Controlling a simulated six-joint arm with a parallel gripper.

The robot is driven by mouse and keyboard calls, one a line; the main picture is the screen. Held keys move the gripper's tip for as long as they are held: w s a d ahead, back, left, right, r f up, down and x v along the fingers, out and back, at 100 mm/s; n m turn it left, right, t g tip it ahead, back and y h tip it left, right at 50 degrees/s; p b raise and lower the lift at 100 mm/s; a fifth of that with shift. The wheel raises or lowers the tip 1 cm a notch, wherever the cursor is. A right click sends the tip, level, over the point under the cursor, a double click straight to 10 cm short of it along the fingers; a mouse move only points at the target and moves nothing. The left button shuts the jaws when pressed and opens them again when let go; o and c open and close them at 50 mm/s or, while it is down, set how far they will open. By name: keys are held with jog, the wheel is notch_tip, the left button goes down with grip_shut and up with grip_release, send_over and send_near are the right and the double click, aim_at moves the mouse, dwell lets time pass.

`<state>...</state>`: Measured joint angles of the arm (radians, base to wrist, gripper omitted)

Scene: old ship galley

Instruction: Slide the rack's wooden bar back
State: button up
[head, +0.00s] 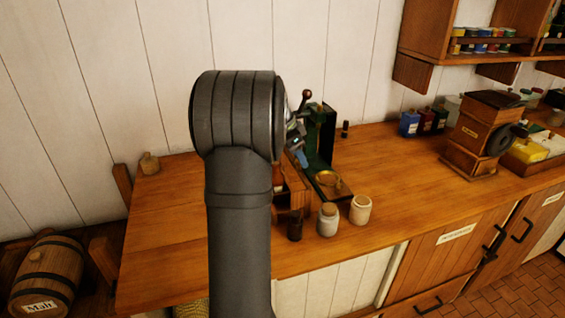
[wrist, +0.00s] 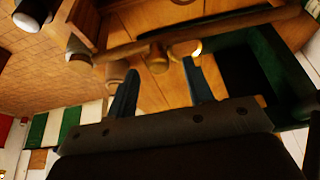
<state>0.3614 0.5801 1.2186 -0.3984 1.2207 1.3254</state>
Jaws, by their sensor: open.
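A wooden bar (wrist: 215,30) crosses the upper part of the wrist view on a slant, from a pale knob-like end at left up to the right. It appears to be the rack's bar. My gripper (wrist: 160,69) has its two blue-grey fingers apart, with their tips just below the bar in the picture. Nothing is held between them; whether they touch the bar I cannot tell. In the head view my gripper (head: 298,150) shows only partly past my arm. The wooden rack (head: 293,190) is mostly hidden behind my arm, and I cannot make out its bar there.
Small jars (head: 327,220) stand at the counter's front edge. A wooden grinder (head: 483,135) and tins are farther right. The counter (head: 165,215) is mostly clear at left.

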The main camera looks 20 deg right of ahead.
jog(key=shift+r, duration=2.9)
notch_tip(320, 180, down, 6)
jog(key=shift+f, duration=0.15)
jog(key=shift+a+f, duration=0.2)
jog(key=shift+a, duration=0.35)
jog(key=shift+a+f, duration=0.15)
jog(key=shift+a, duration=0.35)
